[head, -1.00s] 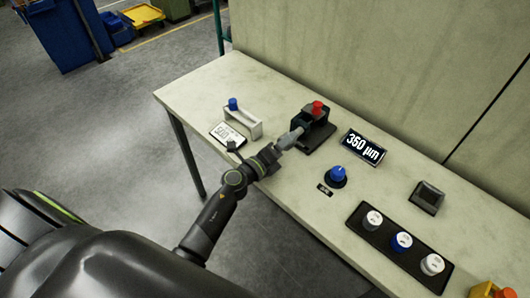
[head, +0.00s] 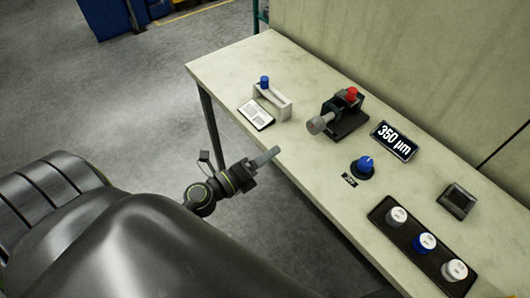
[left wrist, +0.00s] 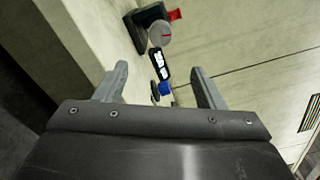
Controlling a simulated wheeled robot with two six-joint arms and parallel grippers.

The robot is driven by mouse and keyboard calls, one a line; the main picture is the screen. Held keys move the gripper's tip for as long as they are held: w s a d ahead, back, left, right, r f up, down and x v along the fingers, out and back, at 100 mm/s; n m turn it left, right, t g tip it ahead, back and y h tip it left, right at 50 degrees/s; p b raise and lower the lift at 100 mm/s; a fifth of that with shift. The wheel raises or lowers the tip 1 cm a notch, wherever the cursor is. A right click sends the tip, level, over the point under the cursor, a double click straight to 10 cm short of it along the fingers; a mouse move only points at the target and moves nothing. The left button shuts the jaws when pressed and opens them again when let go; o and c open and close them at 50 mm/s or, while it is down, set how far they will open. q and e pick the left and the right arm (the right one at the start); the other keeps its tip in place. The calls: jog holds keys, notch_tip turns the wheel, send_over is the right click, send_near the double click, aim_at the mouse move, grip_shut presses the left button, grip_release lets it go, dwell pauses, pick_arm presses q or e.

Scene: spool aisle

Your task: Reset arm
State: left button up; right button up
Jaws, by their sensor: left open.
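My left gripper (head: 265,158) is open and empty in the head view, off the table's front edge over the grey floor. In the left wrist view its two fingers (left wrist: 158,88) stand apart with nothing between them. A dark device with a red top (head: 348,108) and a grey round knob stands on the table beyond the gripper. It also shows at the top of the left wrist view (left wrist: 150,22). My right gripper is in neither view.
The pale table (head: 235,65) holds a display reading 350 µm (head: 394,141), a blue knob (head: 363,166), a white bracket with a blue top (head: 270,98), a card (head: 256,115), a dark square holder (head: 457,200) and a black tray (head: 380,212) with three capped pieces. A wall stands behind.

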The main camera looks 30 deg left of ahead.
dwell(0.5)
pick_arm(q)
jog(key=s+a+f+n+g+y, duration=0.25)
jog(key=f+n, duration=0.25)
jog(key=f, duration=0.4)
jog(key=s+a+f+n+g+y, duration=0.1)
jog(key=s+a+f+n+y, duration=0.15)
jog(key=f+n, duration=0.5)
jog(key=s+a+f+n+g+y, duration=0.2)
jog(key=a+f+n, duration=0.15)
jog(key=f, duration=0.75)
jog(key=s+f+n+g, duration=0.3)
jog(key=s+f, duration=0.3)
jog(key=s, duration=0.3)
jog(key=s+d+f+n+g, duration=0.1)
jog(key=s+f+n+g, duration=0.3)
jog(key=s, duration=0.5)
jog(key=s+f+n+g, duration=0.3)
jog(key=s+f+n, duration=0.1)
jog(key=s+f, duration=0.5)
jog(key=shift+s+d+n, duration=0.3)
jog(key=shift+s+d, duration=0.05)
jog(key=shift+w, duration=0.15)
